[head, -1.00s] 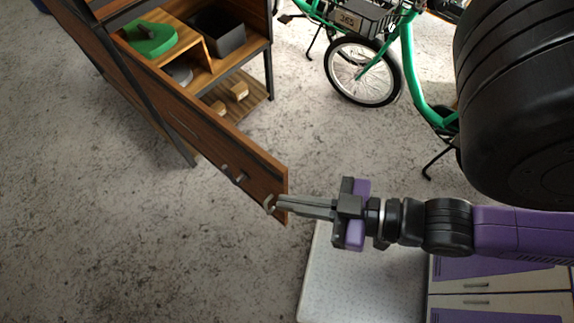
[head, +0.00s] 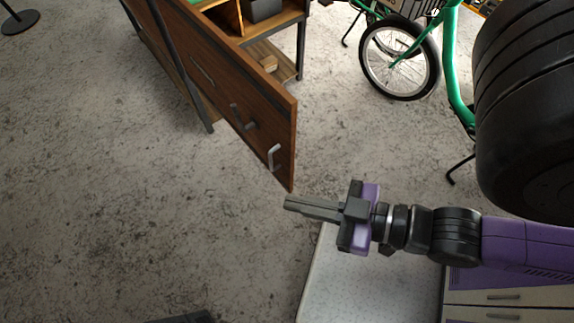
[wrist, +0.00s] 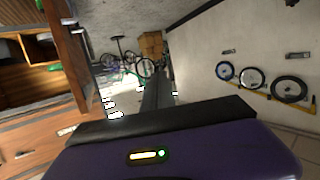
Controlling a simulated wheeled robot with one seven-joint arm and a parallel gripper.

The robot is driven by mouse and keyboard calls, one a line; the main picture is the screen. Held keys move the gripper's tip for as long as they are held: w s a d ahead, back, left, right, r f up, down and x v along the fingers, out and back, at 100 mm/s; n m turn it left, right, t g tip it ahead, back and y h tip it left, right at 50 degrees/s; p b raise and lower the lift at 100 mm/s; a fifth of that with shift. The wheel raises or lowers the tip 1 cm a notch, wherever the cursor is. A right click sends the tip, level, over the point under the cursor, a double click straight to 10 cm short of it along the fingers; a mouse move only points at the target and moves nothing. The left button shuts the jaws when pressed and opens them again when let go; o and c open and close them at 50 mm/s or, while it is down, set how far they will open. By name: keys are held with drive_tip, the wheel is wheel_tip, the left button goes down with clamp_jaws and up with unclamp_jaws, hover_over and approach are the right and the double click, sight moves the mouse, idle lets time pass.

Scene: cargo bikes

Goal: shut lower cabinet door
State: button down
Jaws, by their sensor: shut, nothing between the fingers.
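The lower cabinet door (head: 222,85) is a brown wooden panel with a dark edge, standing wide open from the cabinet (head: 301,48). Metal handles (head: 273,157) show on its face near the free end. My gripper (head: 287,203) is shut and empty, just below and to the right of the door's free end, apart from it in the head view. In the wrist view, the shut fingers (wrist: 157,82) point forward and wood panels of the cabinet and door (wrist: 70,45) are at the left. The door's hinge is not clear.
A green bike (head: 455,70) stands on the right behind the cabinet, its front wheel (head: 400,60) near the cabinet leg. A white surface (head: 370,285) lies below my arm. The grey floor (head: 110,200) left of the door is clear. A dark stand base (head: 20,22) is at the far left.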

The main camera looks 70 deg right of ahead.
drive_tip(key=w+d+f+n+g+h+b, duration=0.15)
drive_tip(key=f+n+h+b, duration=0.4)
drive_tip(key=f, duration=0.75)
drive_tip(key=w+d+f+n+g+h+b, duration=0.1)
drive_tip(key=d+f+n+h+b, duration=0.2)
drive_tip(key=f+h+b, duration=0.75)
drive_tip(key=w+d+f+y+p, duration=0.2)
drive_tip(key=w+d, duration=0.2)
drive_tip(key=d, duration=0.6)
drive_tip(key=shift+w+d+f+y, duration=0.2)
drive_tip(key=shift+w+f+y, duration=0.05)
drive_tip(key=shift+w+y, duration=0.15)
